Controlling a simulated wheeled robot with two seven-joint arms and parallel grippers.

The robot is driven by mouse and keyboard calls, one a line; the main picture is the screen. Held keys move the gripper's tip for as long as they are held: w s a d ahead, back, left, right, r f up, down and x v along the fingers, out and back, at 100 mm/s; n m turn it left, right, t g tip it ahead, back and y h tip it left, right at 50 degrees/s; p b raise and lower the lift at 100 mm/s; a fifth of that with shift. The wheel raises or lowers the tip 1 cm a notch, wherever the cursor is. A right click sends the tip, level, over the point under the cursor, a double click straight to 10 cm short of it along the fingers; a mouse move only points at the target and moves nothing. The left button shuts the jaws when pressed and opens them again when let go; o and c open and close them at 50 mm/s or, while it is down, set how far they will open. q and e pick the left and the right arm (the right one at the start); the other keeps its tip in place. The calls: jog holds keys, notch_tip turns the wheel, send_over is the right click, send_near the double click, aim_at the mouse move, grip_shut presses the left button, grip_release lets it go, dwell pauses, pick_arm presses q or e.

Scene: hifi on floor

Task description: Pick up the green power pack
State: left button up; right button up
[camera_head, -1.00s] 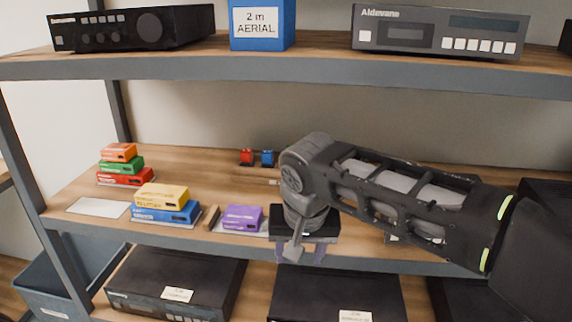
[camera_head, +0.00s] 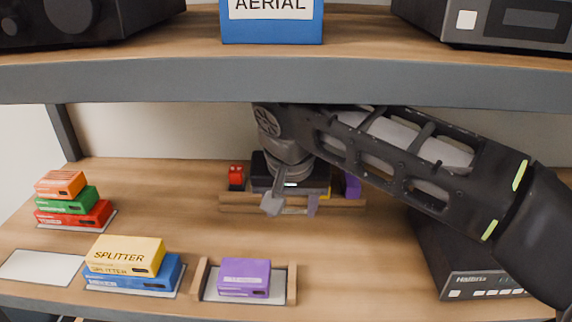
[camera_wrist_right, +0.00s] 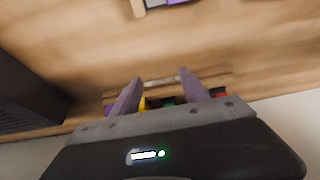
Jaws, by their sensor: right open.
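My right gripper (camera_head: 292,205) is open, pointing down at the back of the middle shelf, before a low wooden rack (camera_head: 345,202). In the right wrist view, a small dark green thing (camera_wrist_right: 168,101) shows between the open fingers (camera_wrist_right: 160,77), near a yellow one (camera_wrist_right: 142,103); the fingers do not visibly hold it. In the head view my gripper hides the rack's middle. A green box (camera_head: 68,201) also lies in the stack at left, between an orange and a red box. I cannot read which green thing is the power pack. My left gripper is not in view.
The rack also holds a red item (camera_head: 236,176) and a purple one (camera_head: 353,186). A yellow splitter box (camera_head: 126,255) on a blue one and a purple box (camera_head: 244,277) stand in front. The upper shelf edge (camera_head: 200,78) runs overhead. A dark device (camera_head: 470,265) stands right.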

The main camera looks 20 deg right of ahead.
jog(key=shift+s, duration=0.1)
jog(key=w+d, duration=0.1)
jog(key=w, duration=0.1)
jog(key=w+d, duration=0.1)
jog(key=w, duration=0.1)
jog(key=w+d+p, duration=0.1)
jog(key=w, duration=0.1)
jog(key=shift+w+d, duration=0.1)
jog(key=shift+w, duration=0.15)
jog(key=shift+w, duration=0.2)
jog(key=w, duration=0.1)
jog(key=w+d, duration=0.1)
jog(key=w+p, duration=0.1)
jog(key=shift+w+d, duration=0.2)
jog(key=shift+d, duration=0.15)
jog(key=shift+w+d+f, duration=0.3)
jog(key=shift+w+f, duration=0.2)
jog(key=shift+f, duration=0.05)
jog(key=shift+c, duration=0.4)
